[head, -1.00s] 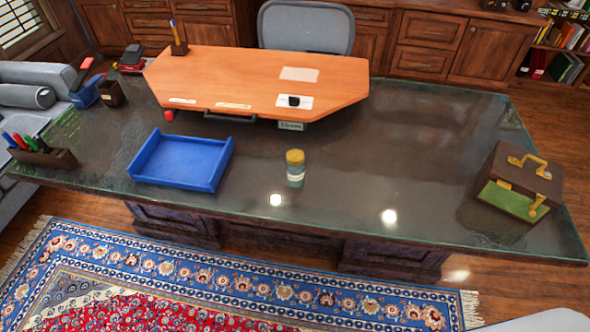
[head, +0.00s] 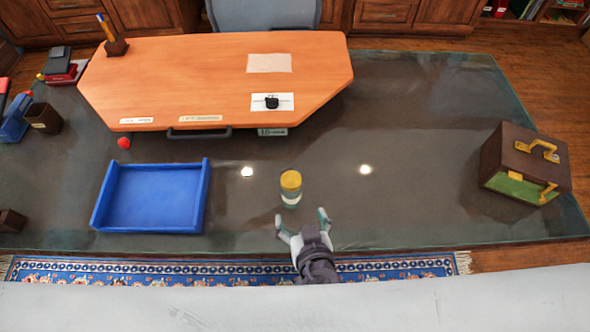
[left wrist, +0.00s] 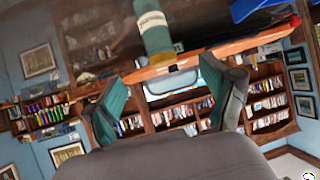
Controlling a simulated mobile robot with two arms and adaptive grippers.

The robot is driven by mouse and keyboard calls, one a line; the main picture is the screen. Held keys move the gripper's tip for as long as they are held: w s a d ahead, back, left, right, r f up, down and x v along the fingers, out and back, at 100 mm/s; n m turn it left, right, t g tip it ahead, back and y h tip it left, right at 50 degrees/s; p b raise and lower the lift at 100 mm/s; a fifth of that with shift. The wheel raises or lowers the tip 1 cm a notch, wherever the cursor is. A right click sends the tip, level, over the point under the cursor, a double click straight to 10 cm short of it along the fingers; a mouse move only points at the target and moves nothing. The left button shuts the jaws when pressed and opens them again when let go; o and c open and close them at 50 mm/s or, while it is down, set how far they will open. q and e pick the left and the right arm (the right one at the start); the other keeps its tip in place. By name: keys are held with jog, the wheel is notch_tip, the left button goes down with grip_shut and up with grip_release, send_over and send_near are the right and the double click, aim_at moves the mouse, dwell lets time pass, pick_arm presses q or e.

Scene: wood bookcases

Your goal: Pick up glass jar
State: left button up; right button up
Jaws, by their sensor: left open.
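The glass jar (head: 291,188) with a yellow lid and a pale label stands upright on the dark glass-topped desk (head: 400,130), near its front middle. My left gripper (head: 303,222) is open and empty, just in front of the jar, its fingers pointing toward it. A small gap shows between fingertips and jar. In the left wrist view the picture is upside down; the jar (left wrist: 152,28) hangs at the top, beyond and between the open fingers (left wrist: 165,95). My right gripper is not in view.
A blue tray (head: 155,198) lies left of the jar. A brown box with gold handles (head: 524,165) stands at the right. An orange wooden desk piece (head: 220,80) with papers and a black item is behind. The desk between jar and box is clear.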

aim_at(292, 183)
pick_arm(q)
jog(key=shift+n, duration=0.4)
jog(key=w+b, duration=0.1)
jog(key=w, duration=0.1)
jog(key=w+a+f+b, duration=0.1)
jog(key=w, duration=0.1)
jog(key=w+b, duration=0.1)
jog(key=w, duration=0.2)
jog(key=shift+a+f, duration=0.15)
jog(key=shift+f, duration=0.15)
jog(key=shift+w+a+f, duration=0.1)
jog(key=shift+w+f, duration=0.15)
jog(key=shift+w, duration=0.25)
jog(key=b+x, duration=0.2)
jog(key=x, duration=0.2)
jog(key=shift+w, duration=0.45)
jog(key=shift+s+r, duration=0.1)
jog(key=shift+s, duration=0.05)
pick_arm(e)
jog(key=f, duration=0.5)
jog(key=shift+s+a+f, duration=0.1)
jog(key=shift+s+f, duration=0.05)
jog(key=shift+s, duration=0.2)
